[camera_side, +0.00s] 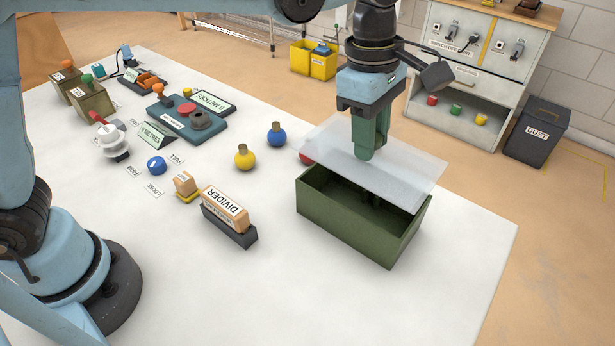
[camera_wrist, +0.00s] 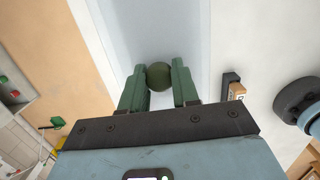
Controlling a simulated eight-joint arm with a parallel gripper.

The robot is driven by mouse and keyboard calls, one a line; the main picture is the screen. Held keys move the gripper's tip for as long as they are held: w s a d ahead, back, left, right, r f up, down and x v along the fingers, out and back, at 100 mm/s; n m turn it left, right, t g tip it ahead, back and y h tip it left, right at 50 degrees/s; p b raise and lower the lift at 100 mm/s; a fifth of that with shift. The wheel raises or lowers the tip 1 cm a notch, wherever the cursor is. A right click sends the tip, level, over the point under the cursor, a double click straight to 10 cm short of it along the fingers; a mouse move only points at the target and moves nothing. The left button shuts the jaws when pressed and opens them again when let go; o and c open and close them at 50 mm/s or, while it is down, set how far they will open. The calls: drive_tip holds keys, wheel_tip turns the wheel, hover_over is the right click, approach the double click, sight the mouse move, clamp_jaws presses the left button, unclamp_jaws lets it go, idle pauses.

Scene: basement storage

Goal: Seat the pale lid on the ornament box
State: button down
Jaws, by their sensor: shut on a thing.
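The pale lid (camera_side: 410,175) is a thin translucent sheet, held roughly flat above the green ornament box (camera_side: 345,217). It also fills the top middle of the wrist view (camera_wrist: 150,25). My gripper (camera_side: 364,155) points down and is shut on the lid's round dark green knob (camera_wrist: 158,76), which sits between the fingers in the wrist view. The box stands open on the white table. Part of its dark interior shows below the lid's near edge. The lid looks shifted toward the back of the box and apart from its near rim. The lid hides the box's far rim.
Yellow (camera_side: 245,160) and blue (camera_side: 276,137) ornaments stand left of the box; a red one (camera_side: 306,158) is partly behind the lid. A DIVIDER block (camera_side: 225,208) sits in a dark holder nearer me. The table (camera_side: 450,290) is clear in front and right of the box.

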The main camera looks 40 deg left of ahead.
sight(367, 164)
drive_tip(key=shift+f, duration=2.85)
drive_tip(key=shift+f, duration=0.6)
drive_tip(key=shift+c, duration=1.4)
unclamp_jaws()
drive_tip(key=shift+r, duration=3.55)
